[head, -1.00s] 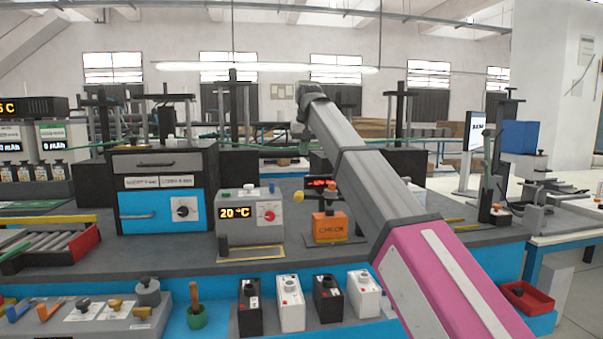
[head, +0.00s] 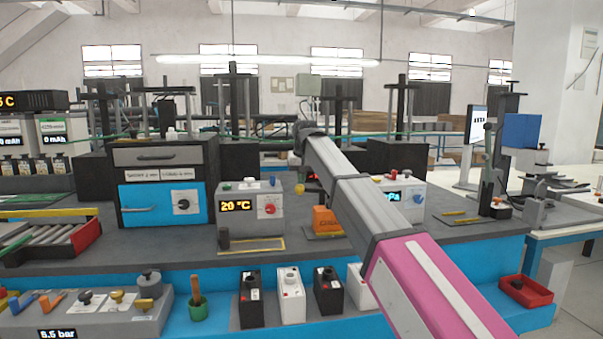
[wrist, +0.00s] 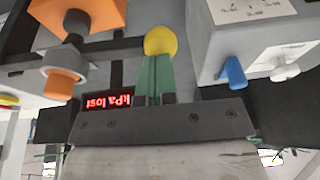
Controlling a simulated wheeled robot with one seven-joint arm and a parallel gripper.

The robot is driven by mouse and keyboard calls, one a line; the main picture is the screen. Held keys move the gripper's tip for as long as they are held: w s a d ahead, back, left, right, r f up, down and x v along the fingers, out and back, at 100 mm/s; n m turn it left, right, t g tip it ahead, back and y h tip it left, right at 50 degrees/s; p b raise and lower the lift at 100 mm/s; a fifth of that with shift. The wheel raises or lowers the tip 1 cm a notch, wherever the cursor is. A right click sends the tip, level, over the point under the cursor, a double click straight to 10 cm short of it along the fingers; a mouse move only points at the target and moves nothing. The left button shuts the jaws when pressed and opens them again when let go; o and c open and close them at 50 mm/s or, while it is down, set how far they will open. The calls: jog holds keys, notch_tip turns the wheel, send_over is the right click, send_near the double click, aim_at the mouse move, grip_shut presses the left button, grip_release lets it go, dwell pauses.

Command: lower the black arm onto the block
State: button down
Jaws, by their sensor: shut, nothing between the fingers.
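The black arm (wrist: 112,45) is a dark bar in the wrist view, with a yellow ball knob (wrist: 160,40) at its end. The knob also shows in the head view (head: 299,189), just left of my forearm. In the head view my forearm hides most of the black arm.
A grey box reading 20 °C (head: 250,213) stands left of the block. A white box with coloured knobs (head: 408,200) is close on the right. Black and white batteries (head: 289,297) line the front.

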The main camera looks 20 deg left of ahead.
aim_at(299, 187)
dwell(0.3)
jog(key=shift+s+a+f, duration=0.15)
jog(key=shift+f, duration=0.7)
jog(key=shift+s+a+f, duration=0.1)
jog(key=shift+s+f, duration=0.05)
jog(key=shift+f, duration=0.65)
jog(key=shift+w+a+r, duration=0.1)
jog(key=shift+w+r, duration=0.05)
jog(key=shift+r, duration=0.3)
notch_tip(299, 187, up, 3)
jog(key=shift+w+r, duration=0.1)
jog(key=shift+r, duration=0.05)
jog(key=a+v, duration=0.1)
jog(key=v, duration=0.9)
jog(key=shift+s+r, duration=0.15)
jog(key=shift+s, duration=0.3)
